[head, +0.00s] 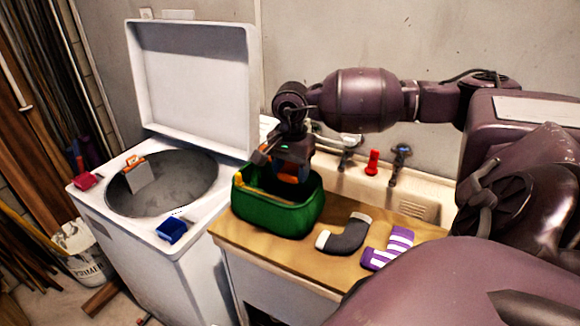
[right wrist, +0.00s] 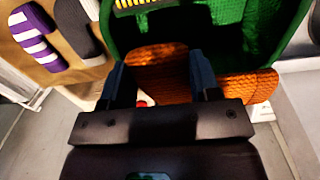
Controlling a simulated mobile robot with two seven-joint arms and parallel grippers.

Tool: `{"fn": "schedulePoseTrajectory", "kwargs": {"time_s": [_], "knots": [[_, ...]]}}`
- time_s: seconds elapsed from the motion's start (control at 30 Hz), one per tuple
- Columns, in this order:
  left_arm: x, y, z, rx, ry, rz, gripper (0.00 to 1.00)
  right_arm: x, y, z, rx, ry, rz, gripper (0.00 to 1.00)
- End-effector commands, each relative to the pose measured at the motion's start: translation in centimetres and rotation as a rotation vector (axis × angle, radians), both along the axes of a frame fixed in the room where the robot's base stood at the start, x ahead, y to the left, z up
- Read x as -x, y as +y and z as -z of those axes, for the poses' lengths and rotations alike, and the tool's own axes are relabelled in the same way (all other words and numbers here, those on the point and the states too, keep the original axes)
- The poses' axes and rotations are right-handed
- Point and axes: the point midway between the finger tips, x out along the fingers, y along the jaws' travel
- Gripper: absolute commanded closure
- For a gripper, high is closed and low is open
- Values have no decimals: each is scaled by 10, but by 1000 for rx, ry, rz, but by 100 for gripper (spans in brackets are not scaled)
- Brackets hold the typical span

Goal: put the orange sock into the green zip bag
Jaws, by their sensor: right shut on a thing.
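The green zip bag (head: 278,218) stands open on the wooden counter, beside the washer; its green wall and inside also show in the right wrist view (right wrist: 222,32). My right gripper (head: 288,166) is at the bag's opening, pointing down. It is shut on the orange sock (head: 290,179). In the right wrist view the ribbed orange sock (right wrist: 160,85) lies between the two fingers, and another orange part shows to the right of them. The sock's lower part is hidden by the bag wall in the head view. My left gripper is not in view.
A dark grey sock (head: 346,237) and a purple striped sock (head: 390,247) lie on the counter (head: 325,262) right of the bag. The open-lidded washer (head: 175,262) stands left, with a blue box (head: 171,230) on its edge. A sink with taps is behind.

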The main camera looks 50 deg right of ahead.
Motion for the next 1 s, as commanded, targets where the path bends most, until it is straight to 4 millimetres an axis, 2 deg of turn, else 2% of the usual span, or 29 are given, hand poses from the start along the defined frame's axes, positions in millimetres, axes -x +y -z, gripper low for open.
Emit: {"fn": "schedulePoseTrajectory", "kwargs": {"time_s": [0.1, 0.43, 0.47, 0.63, 1.0], "knots": [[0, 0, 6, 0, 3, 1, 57, 0, 0, 7, 0, 1, 0, 67], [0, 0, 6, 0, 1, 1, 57, 0, 0, 7, 0, 0, 0, 67], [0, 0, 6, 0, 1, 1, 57, 0, 0, 7, 0, 0, 0, 39], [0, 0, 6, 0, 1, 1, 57, 0, 0, 7, 0, 0, 0, 14], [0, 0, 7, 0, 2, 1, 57, 0, 0, 7, 0, 0, 0, 14]]}}
